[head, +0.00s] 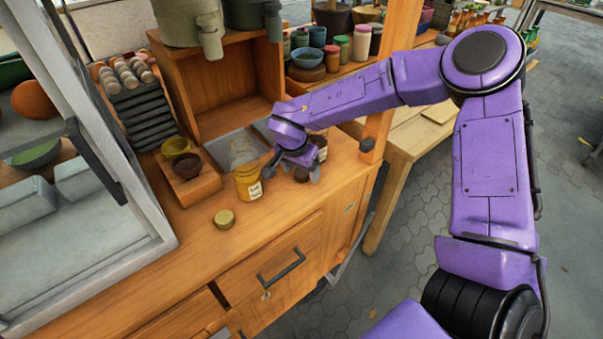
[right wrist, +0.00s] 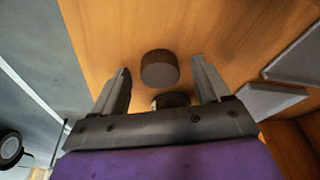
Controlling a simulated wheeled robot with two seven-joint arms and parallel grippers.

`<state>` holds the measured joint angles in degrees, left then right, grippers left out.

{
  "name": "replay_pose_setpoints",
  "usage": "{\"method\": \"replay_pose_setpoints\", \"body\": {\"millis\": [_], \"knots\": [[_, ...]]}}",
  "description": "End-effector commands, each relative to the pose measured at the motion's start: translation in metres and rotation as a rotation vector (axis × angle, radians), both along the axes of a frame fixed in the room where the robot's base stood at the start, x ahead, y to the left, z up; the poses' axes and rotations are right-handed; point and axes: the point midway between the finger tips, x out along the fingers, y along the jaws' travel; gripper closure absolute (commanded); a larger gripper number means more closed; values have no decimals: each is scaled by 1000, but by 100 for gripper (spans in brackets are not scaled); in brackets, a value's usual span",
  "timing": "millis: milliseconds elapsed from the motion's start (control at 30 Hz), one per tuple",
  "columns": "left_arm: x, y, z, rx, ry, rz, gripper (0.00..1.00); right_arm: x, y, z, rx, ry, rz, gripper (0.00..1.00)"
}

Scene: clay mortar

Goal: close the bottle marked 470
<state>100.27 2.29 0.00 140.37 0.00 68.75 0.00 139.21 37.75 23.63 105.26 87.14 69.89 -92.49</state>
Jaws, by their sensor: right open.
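My right gripper (head: 292,171) is open over the counter, its fingers pointing down. In the right wrist view a round dark brown cap (right wrist: 160,70) sits on the wood between the spread fingertips, not visibly gripped. A dark open-looking bottle mouth (right wrist: 172,99) shows beside it, partly hidden by the gripper body. In the head view a dark brown bottle (head: 320,146) stands behind the gripper, mostly hidden. A yellow bottle (head: 247,184) with a pale label stands left of the gripper, and an olive lid (head: 224,218) lies in front of it. I cannot read the label numbers.
A wooden block with two small cups (head: 190,181) stands left of the yellow bottle. An open wooden cubby (head: 232,90) and grey plates (head: 236,148) lie behind. A wooden post (head: 388,80) stands close to my right arm. The counter's front left is clear.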

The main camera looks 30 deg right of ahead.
Motion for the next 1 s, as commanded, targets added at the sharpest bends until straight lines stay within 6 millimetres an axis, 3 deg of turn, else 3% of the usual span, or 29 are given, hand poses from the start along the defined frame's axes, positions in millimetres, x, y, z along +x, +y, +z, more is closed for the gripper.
{"method": "replay_pose_setpoints", "body": {"millis": [33, 200, 667, 867, 1000], "knots": [[0, 0, 0, 0, 0, 0, 57, 0, 0, 0, 0, 0, 0, 24], [0, 0, 0, 0, 0, 0, 57, 0, 0, 0, 0, 0, 0, 79], [0, 0, 0, 0, 0, 0, 57, 0, 0, 3, 0, 0, -1, 82], [0, 0, -1, 0, 0, 0, 57, 1, 0, 28, 0, -5, -1, 82], [0, 0, -1, 0, 0, 0, 57, -20, 11, 61, 2, -6, 2, 82]]}}
